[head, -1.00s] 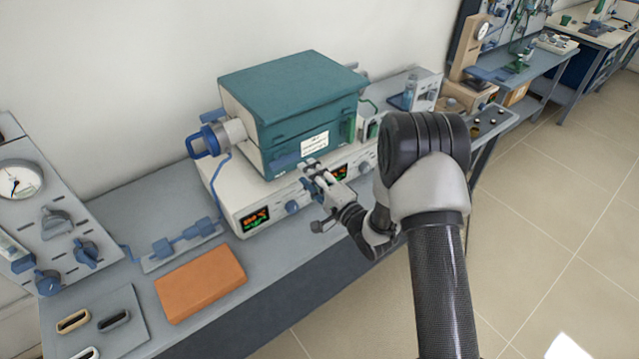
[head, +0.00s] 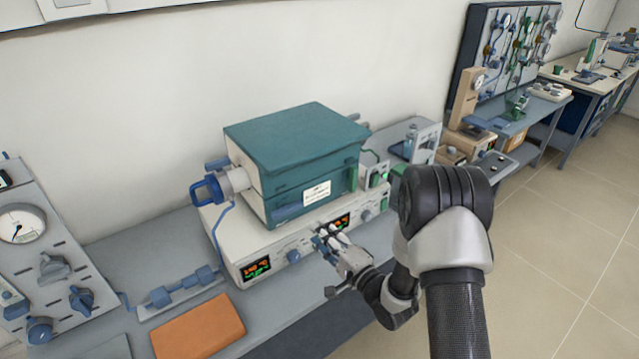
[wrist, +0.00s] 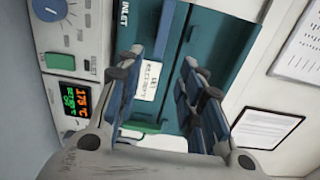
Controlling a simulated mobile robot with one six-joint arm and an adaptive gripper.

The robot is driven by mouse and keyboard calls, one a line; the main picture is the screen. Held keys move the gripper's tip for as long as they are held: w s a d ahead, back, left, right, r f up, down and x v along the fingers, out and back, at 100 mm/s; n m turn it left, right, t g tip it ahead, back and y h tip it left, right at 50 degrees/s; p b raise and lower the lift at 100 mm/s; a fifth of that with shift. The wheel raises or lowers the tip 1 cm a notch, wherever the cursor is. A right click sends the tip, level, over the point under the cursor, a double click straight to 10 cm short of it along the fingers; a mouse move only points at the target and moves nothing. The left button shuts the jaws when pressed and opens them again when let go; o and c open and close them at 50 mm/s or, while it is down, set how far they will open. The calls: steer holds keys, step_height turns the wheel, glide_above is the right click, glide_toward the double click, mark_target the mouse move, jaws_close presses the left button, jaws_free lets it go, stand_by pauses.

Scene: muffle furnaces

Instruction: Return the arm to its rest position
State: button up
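My gripper (head: 326,237) is in front of the muffle furnace, near the front of its control base (head: 240,252). In the wrist view my gripper (wrist: 165,75) has its two blue-padded fingers spread apart, with nothing between them. The furnace's teal body (head: 300,145) sits on the white base and its front is closed. The teal front with a white label also shows in the wrist view (wrist: 178,45), beyond the fingers. A lit display (wrist: 76,103) and a knob are at the left there.
An orange block (head: 198,328) lies on the grey bench at the front left. A panel with a round gauge (head: 22,224) and knobs stands at the far left. More benches with equipment (head: 540,103) are at the back right. Open floor (head: 560,230) lies to the right.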

steer(key=shift+r, duration=0.1)
steer(key=w+d+r+n+g+h, duration=0.2)
steer(key=d+r+n+h, duration=0.3)
steer(key=r, duration=0.4)
steer(key=s+d+r+n+g+h, duration=0.1)
steer(key=s+d+r+g+h, duration=0.1)
steer(key=s+d+r+h, duration=0.35)
steer(key=s+r+n+g, duration=0.3)
steer(key=s+n+g, duration=0.2)
steer(key=s, duration=2.7)
steer(key=shift+d+r+g, duration=0.2)
steer(key=shift+g, duration=0.5)
steer(key=shift+y, duration=0.25)
